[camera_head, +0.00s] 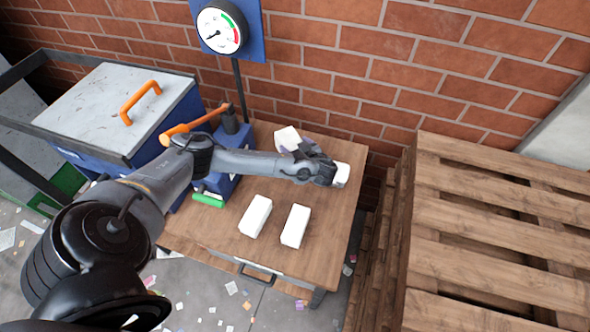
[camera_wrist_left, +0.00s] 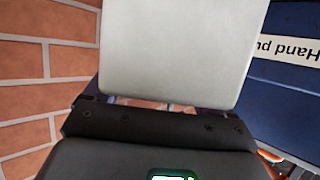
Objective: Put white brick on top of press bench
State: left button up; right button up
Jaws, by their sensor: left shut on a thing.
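My left gripper (camera_head: 296,149) is shut on a white brick (camera_head: 288,138) over the back part of the wooden press bench (camera_head: 215,236). In the left wrist view the held white brick (camera_wrist_left: 180,50) fills the top middle, pale and flat-faced. I cannot tell whether it touches the bench top. Two more white bricks lie side by side near the bench's front, one on the left (camera_head: 255,216) and one on the right (camera_head: 295,226). Another white brick (camera_head: 341,174) shows just right of my gripper, partly hidden by it. My right gripper is not in view.
A blue hand pump (camera_head: 232,150) with an orange lever and a gauge (camera_head: 221,30) stand at the bench's left back. A lidded blue bin (camera_head: 120,110) is at the left. Wooden pallets (camera_head: 490,230) rise on the right. A brick wall (camera_head: 340,60) closes the back.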

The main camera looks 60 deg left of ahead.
pick_arm(q)
jog(key=shift+a+f+b, duration=0.1)
jog(key=shift+f+b, duration=0.35)
jog(key=shift+f, duration=2.9)
jog(key=o, duration=1.1)
